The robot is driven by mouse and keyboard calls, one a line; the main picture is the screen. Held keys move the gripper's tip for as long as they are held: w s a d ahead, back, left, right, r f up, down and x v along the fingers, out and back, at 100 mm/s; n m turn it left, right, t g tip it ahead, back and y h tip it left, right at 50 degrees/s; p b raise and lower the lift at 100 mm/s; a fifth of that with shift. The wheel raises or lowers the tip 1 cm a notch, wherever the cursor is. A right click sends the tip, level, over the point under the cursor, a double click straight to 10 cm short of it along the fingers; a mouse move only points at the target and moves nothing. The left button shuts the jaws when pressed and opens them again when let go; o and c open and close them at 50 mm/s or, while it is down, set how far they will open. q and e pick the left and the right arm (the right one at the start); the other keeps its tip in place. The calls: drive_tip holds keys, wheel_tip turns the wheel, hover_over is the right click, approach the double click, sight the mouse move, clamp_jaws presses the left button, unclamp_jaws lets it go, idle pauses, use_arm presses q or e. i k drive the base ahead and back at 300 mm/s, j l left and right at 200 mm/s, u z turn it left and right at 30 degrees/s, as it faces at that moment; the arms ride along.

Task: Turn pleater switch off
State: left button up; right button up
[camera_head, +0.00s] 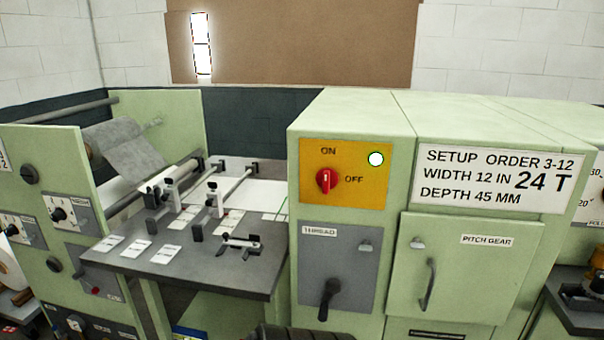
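The pleater switch is a red rotary knob (326,181) on a yellow panel (350,195) on the front of the green machine. ON is printed above the knob and OFF to its right. The white mark on the knob is upright, in line with ON. A round white lamp with a green rim (376,159) looks lit at the panel's upper right. Neither of my grippers is in view, and nothing covers the knob.
Below the panel is a grey THREAD plate with a black handle (328,299). A PITCH GEAR door (465,265) with a handle is to the right. A grey worktable (190,262) with cards and small fixtures juts out on the left. Space before the knob looks clear.

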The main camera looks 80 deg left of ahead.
sight(327, 179)
drive_tip(key=u, duration=2.4)
